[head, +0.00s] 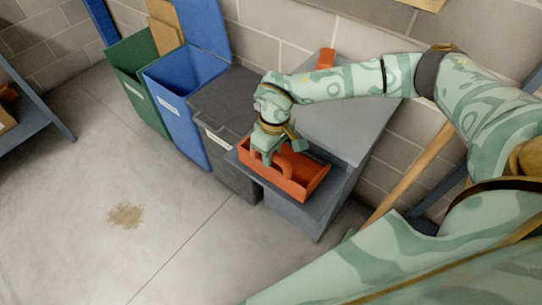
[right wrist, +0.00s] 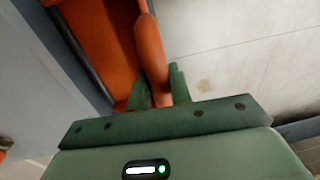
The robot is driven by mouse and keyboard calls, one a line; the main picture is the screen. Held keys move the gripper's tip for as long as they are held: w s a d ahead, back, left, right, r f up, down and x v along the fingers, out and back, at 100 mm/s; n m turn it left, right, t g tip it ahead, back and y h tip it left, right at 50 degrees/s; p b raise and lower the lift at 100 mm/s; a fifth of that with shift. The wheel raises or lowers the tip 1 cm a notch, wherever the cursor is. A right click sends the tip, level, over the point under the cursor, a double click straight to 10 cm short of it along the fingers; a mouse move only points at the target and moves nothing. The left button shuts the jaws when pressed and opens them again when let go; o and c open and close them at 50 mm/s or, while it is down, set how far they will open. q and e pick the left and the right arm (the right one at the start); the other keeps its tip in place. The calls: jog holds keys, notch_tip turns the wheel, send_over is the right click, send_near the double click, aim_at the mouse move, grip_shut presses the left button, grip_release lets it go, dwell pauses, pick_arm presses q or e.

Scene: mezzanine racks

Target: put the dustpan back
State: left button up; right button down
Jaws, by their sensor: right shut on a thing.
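The orange dustpan (head: 300,189) is at the low grey ledge (head: 312,218) on the front of a grey stand. I cannot tell whether it rests on the ledge or is held just above it. My right gripper (head: 279,151) reaches down from above and is shut on the dustpan's handle. In the right wrist view the fingers (right wrist: 160,82) stand on both sides of the rounded orange handle (right wrist: 150,50), with the pan at its left. My left gripper is not in view.
A green bin (head: 137,85), a blue bin (head: 180,92) and a dark lidded bin (head: 228,100) stand left of the stand. Brown dirt (head: 126,215) lies on open concrete floor. A wooden pole (head: 412,172) leans at right. A blue rack (head: 38,115) is at far left.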

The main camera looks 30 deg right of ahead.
jog(key=shift+f, duration=0.65)
jog(key=shift+r, duration=0.1)
jog(key=c, duration=1.3)
grip_release()
jog(key=shift+o, duration=0.2)
notch_tip(320, 180, up, 12)
jog(key=d+p, duration=0.1)
jog(key=p, duration=0.1)
jog(key=shift+w, duration=0.2)
